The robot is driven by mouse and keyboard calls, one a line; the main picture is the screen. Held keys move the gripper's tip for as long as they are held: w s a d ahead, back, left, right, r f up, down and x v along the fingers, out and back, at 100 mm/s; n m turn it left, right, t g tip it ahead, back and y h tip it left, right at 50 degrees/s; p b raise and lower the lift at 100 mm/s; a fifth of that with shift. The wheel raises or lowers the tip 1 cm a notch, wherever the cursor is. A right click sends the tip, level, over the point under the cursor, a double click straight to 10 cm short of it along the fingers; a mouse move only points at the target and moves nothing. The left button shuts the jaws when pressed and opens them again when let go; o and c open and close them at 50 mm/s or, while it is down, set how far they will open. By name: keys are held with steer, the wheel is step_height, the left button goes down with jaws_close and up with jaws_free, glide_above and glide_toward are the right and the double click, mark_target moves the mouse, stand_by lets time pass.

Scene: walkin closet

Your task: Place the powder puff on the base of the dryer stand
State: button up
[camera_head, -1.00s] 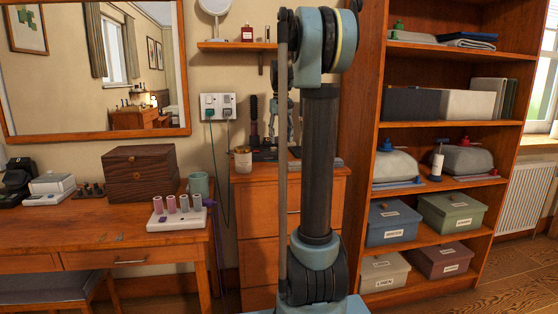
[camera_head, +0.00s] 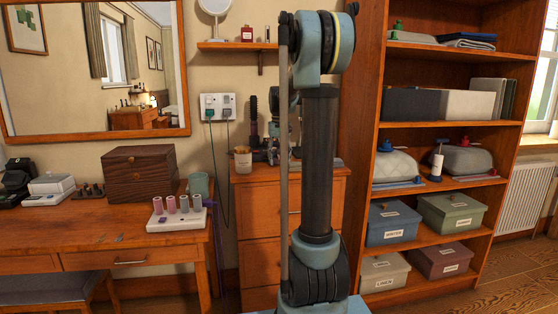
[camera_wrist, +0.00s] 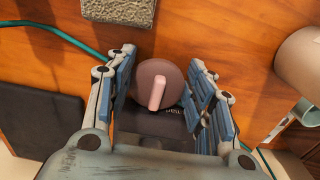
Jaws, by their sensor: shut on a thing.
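The powder puff (camera_wrist: 174,76) is a round brown pad with a pale pink strap on top, in the wrist view. My gripper (camera_wrist: 160,88) has its blue-padded fingers on both sides of it and is shut on it. A dark flat piece with partly hidden pale lettering (camera_wrist: 150,122) shows below the puff, between the fingers; it may be the dryer stand's base, but I cannot tell whether the puff touches it. In the head view, my arm hides much of the chest top, and the stand is not clearly made out.
A wooden chest (camera_head: 262,205) bears a pale jar (camera_head: 243,160), which may be the beige cylinder (camera_wrist: 303,62) at the wrist view's right. A dark flat slab (camera_wrist: 42,135), a grey speckled block (camera_wrist: 118,11) and a teal cable (camera_wrist: 60,35) lie nearby. Shelves (camera_head: 450,125) stand right.

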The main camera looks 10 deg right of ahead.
mark_target(279, 157)
steer(key=o, duration=0.8)
step_height(279, 157, up, 12)
stand_by(0.3)
